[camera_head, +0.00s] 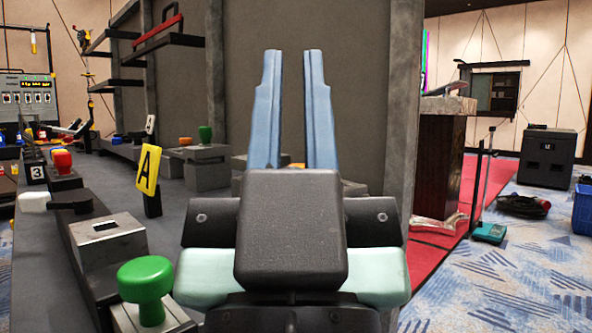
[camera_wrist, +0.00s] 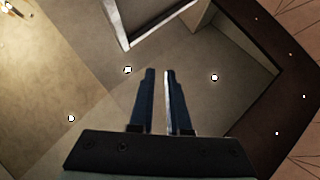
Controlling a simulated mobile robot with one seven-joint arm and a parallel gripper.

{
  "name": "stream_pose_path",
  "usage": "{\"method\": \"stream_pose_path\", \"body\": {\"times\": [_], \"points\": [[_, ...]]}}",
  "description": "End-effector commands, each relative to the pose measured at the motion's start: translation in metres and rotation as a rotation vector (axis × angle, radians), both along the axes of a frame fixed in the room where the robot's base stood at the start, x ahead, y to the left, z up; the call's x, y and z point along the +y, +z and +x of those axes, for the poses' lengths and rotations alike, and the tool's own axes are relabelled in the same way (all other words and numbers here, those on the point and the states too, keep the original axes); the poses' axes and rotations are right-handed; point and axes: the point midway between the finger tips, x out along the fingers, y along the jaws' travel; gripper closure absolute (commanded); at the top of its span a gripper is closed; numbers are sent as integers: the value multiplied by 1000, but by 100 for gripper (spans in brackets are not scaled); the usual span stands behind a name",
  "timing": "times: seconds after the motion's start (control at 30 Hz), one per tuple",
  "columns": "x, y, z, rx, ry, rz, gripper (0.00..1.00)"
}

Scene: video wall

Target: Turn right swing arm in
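My gripper (camera_head: 297,55) points upward in the centre of the head view, with two blue fingers apart and nothing between them. It also shows in the wrist view (camera_wrist: 160,75), with a narrow empty gap. No part is clearly marked as the right swing arm. A black lever with a white end (camera_head: 62,202) lies across a fixture on the bench at left. Wall brackets with reddish bars (camera_head: 160,30) are at upper left. My gripper touches none of these. My own wrist hides part of the bench and the wall's lower middle.
A grey panel wall (camera_head: 350,110) rises behind my gripper. At right are a dark pedestal (camera_head: 440,160), a black cabinet (camera_head: 548,155) and open carpet.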

Motion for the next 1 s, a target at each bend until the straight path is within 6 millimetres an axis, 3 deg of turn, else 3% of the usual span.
{"method": "stream_pose_path", "body": {"times": [0.03, 0.07, 0.6, 0.83, 0.93, 1.0], "points": [[0, 26, 0, 0, 0, 0, 95], [0, 34, 0, 0, 1, 1, 100], [-2, 152, 13, 46, 18, 10, 100], [-9, 171, 48, 177, 70, 37, 100], [-16, 161, 74, 290, 113, 67, 100], [-23, 144, 95, 392, 157, 102, 100]]}}
